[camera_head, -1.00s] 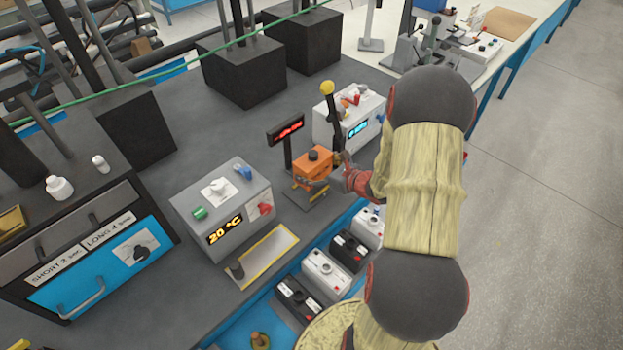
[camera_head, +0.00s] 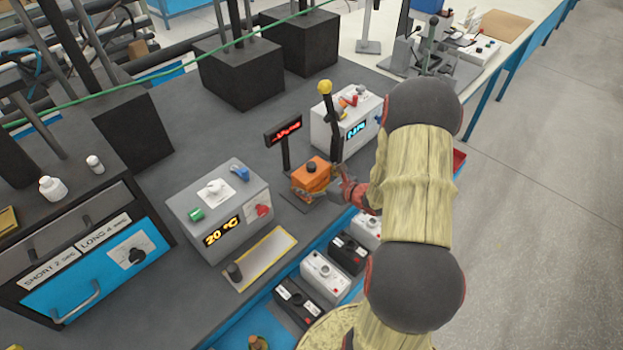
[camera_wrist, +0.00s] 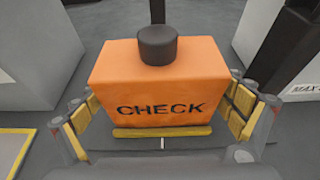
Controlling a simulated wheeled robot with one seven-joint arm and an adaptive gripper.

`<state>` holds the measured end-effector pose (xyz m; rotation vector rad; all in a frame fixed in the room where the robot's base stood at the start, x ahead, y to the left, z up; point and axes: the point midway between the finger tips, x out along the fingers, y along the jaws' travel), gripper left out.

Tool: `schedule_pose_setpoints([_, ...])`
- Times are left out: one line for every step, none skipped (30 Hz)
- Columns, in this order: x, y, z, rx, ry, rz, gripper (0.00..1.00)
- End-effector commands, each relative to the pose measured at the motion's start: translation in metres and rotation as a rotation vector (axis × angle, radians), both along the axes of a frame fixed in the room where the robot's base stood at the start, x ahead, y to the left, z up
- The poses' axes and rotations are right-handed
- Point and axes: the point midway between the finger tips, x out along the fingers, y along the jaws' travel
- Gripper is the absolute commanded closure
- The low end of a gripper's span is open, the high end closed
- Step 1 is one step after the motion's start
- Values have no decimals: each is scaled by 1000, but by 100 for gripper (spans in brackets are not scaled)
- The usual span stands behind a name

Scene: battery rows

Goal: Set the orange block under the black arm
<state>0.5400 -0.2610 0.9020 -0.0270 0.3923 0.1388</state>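The orange block (camera_head: 311,176), with a black knob on top, is upright at the small display stand. In the wrist view, the orange block (camera_wrist: 160,95) shows the word CHECK. The black arm (camera_head: 333,122), tipped with a yellow ball, rises close behind and right of the block in the head view. My gripper (camera_head: 318,189) reaches in from the right. A yellow strip shows at the block's foot; exact contact with the base is hard to see.
A red-lit display (camera_head: 284,131) stands just behind the block. A white device (camera_head: 346,122) is behind right, and a grey temperature box (camera_head: 219,208) is left. Several black and white blocks (camera_head: 325,275) line the blue tray in front. Bare bench lies behind the display.

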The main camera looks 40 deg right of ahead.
Motion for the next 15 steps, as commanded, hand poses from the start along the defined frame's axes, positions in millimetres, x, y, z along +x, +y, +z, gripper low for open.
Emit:
schedule_pose_setpoints([0, 0, 0, 0, 0, 0, 0])
schedule_pose_setpoints([0, 0, 0, 0, 0, 0, 0])
schedule_pose_setpoints([0, 0, 0, 0, 0, 0, 0])
schedule_pose_setpoints([0, 0, 0, 0, 0, 0, 0])
schedule_pose_setpoints([0, 0, 0, 0, 0, 0, 0])
schedule_pose_setpoints([0, 0, 0, 0, 0, 0, 0])
schedule_pose_setpoints([0, 0, 0, 0, 0, 0, 0])
schedule_pose_setpoints([0, 0, 0, 0, 0, 0, 0])
schedule_pose_setpoints([0, 0, 0, 0, 0, 0, 0])
schedule_pose_setpoints([0, 0, 1, 0, 0, 0, 0])
schedule_pose_setpoints([0, 0, 1, 0, 0, 0, 0])
schedule_pose_setpoints([0, 0, 2, 0, 0, 0, 0])
schedule_pose_setpoints([0, 0, 3, 0, 0, 0, 0])
schedule_pose_setpoints([0, 0, 5, 0, 0, 0, 0])
schedule_pose_setpoints([-5, -2, 6, -1, 0, -2, 0])
